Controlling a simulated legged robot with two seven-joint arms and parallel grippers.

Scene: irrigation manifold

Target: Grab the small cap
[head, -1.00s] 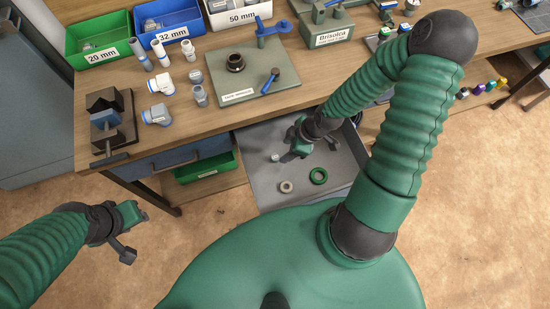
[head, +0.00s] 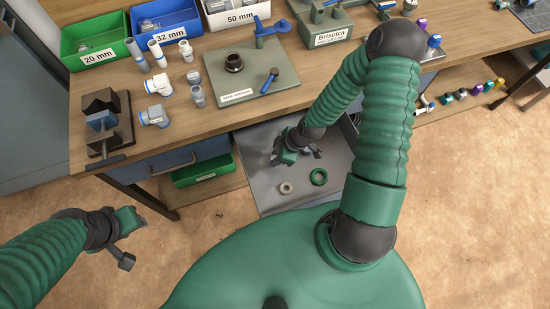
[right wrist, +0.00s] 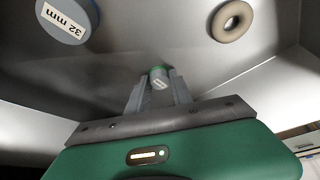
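The small cap (right wrist: 159,77), with a green edge and a pale label, is between the fingertips of my right gripper (right wrist: 160,88) in the right wrist view. The fingers stand on both sides of it, very near or touching; I cannot tell whether they press on it. In the head view my right gripper (head: 292,155) is low in the open grey drawer (head: 256,183) and hides the cap. A larger cap labelled 32 mm (right wrist: 65,22) lies in the drawer, upper left in the wrist view. My left gripper (head: 133,240) is open and empty, off the bench's front left.
A beige ring (head: 286,188) and a green ring (head: 319,177) lie in the drawer near my right gripper. The drawer walls stand close around. The bench (head: 225,120) above holds bins, pipe fittings, a grey plate (head: 245,88) and a vise (head: 103,125).

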